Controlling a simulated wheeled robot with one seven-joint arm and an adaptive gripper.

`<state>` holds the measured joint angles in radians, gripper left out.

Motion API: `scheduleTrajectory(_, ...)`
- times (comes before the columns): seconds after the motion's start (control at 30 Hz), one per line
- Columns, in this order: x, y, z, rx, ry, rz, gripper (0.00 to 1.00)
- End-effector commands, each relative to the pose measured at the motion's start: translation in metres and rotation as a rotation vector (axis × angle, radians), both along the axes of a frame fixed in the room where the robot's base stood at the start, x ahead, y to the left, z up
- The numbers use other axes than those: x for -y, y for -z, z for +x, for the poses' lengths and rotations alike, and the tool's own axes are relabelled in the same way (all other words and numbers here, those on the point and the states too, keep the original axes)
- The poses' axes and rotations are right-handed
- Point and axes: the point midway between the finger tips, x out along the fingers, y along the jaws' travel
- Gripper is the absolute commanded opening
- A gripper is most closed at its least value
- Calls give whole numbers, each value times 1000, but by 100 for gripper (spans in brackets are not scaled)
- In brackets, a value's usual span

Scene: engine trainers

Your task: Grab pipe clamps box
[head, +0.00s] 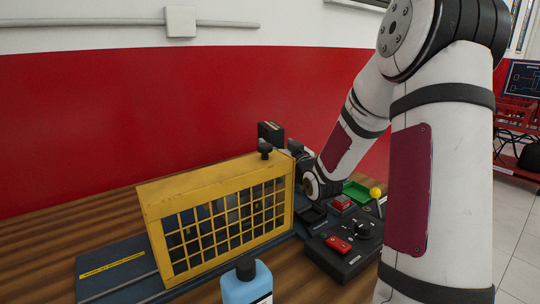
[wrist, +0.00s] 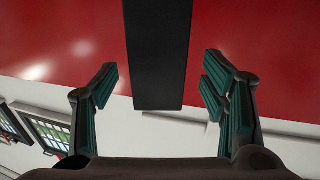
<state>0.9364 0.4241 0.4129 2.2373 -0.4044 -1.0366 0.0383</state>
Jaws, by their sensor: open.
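A small black box (head: 271,134) shows behind the top of a yellow mesh guard in the head view. No label on it can be read, so I cannot confirm that it is the pipe clamps box. My gripper (head: 294,150) is just right of it, partly hidden by the guard. In the wrist view my gripper (wrist: 164,95) is open, with its green-padded fingers wide apart. A dark slab (wrist: 159,55), probably the same black box, reaches down between them with a gap on both sides. Its far end is out of frame.
The yellow guard (head: 166,229) stands on the wooden bench in front of my gripper. A control box (head: 340,262) with red switches and a yellow-knobbed lever, a green tray (head: 357,190) and a blue bottle (head: 247,286) are nearby. A red wall (head: 130,120) is behind.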

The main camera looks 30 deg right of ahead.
Motion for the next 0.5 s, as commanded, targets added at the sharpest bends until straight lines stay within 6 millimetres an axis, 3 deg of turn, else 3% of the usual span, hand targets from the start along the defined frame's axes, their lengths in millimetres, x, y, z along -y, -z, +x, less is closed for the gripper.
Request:
scheduleTrajectory(0.27, 5, -2, 20, 0, 0, 0, 67)
scheduleTrajectory(0.5, 13, -7, 53, 1, 0, 1, 67)
